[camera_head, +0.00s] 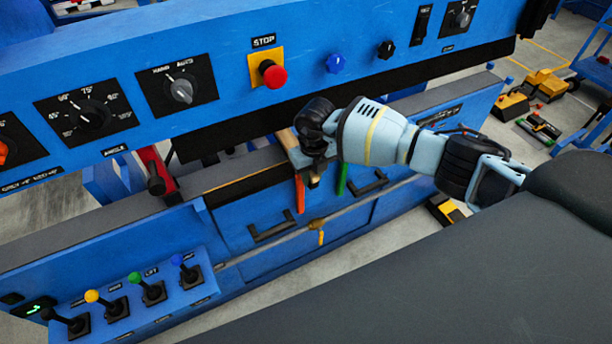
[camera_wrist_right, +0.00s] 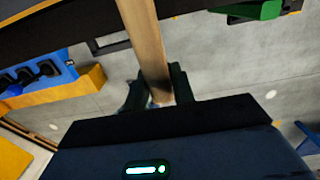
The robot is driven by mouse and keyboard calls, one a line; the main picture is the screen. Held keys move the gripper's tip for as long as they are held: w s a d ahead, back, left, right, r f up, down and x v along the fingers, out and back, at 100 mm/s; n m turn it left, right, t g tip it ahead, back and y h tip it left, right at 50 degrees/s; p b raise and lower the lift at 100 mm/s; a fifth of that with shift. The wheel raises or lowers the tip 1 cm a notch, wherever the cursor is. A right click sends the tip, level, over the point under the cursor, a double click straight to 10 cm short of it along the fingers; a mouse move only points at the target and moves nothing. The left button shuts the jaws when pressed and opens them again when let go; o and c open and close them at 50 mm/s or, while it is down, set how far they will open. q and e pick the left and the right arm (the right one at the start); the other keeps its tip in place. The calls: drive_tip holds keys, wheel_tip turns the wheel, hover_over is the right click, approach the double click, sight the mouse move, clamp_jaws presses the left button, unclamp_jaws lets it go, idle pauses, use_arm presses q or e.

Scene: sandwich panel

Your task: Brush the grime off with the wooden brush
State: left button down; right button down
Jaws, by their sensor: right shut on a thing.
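My right gripper (camera_head: 312,168) is above the blue cabinet front, below the control panel. In the right wrist view its dark fingers (camera_wrist_right: 158,90) are shut on a long, pale wooden piece, which looks like the handle of the wooden brush (camera_wrist_right: 146,40). In the head view only a small tan part of the brush (camera_head: 287,138) shows beside the gripper; the rest is hidden behind the hand and wrist. I cannot make out the bristles or any clear grime. My left gripper is not in view.
The overhanging blue panel carries a red stop button (camera_head: 272,74) and dials close to the hand. An orange handle (camera_head: 300,192) and a green one (camera_head: 342,178) hang beneath it. Levers (camera_head: 150,285) stand at lower left. A yellow tool cart (camera_head: 545,83) is at right.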

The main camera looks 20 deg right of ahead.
drive_tip(key=shift+s+d+f, duration=0.1)
drive_tip(key=shift+d+f, duration=0.1)
drive_tip(key=shift+d, duration=0.7)
drive_tip(key=d, duration=0.4)
drive_tip(key=shift+w+d, duration=0.2)
